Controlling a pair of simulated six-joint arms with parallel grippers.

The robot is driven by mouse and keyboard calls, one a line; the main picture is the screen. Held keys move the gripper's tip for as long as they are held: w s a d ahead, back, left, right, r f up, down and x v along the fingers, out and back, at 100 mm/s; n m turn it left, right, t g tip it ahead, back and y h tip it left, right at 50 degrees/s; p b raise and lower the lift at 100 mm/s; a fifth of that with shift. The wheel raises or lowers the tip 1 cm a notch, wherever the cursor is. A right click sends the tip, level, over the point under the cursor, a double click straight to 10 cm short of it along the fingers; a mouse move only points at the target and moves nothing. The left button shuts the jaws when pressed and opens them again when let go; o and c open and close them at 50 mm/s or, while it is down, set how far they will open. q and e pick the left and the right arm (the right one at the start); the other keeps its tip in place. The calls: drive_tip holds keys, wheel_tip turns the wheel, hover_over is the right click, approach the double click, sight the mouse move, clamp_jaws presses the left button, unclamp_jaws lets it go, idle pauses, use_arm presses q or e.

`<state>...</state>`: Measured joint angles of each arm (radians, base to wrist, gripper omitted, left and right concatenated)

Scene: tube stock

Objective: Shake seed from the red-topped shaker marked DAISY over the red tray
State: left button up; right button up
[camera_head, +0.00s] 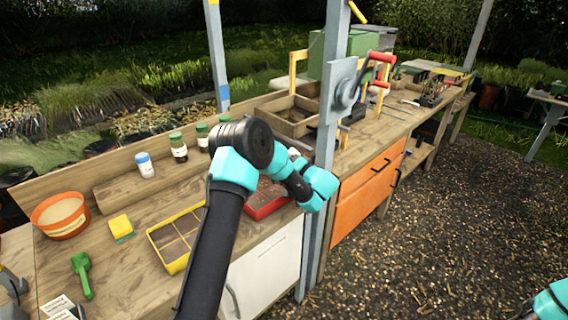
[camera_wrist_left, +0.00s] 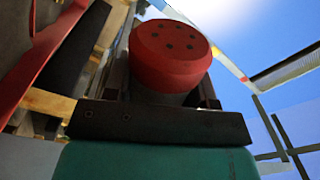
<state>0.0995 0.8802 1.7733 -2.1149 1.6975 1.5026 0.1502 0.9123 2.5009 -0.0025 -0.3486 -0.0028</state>
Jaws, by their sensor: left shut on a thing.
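In the left wrist view my left gripper (camera_wrist_left: 160,104) is shut on a red-topped shaker (camera_wrist_left: 168,50). Its round red cap with several small holes shows above the fingers. Its body is mostly hidden and no DAISY lettering is readable. The red tray (camera_head: 266,208) sits near the bench's front edge, partly covered by that arm. My right gripper is not in view; only part of the right arm shows at the lower right corner.
A blue-topped shaker (camera_head: 145,166) and several green-topped ones (camera_head: 178,148) stand along the back. A grey post (camera_head: 327,130) rises right of the red tray.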

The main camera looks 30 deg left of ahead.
use_arm(q)
drive_tip(key=shift+w+d, duration=0.3)
drive_tip(key=shift+w, duration=0.5)
drive_tip(key=shift+w+d, duration=0.25)
drive_tip(key=shift+w, duration=0.5)
drive_tip(key=shift+f, duration=1.55)
drive_tip(key=shift+r, duration=1.55)
drive_tip(key=shift+f, duration=1.5)
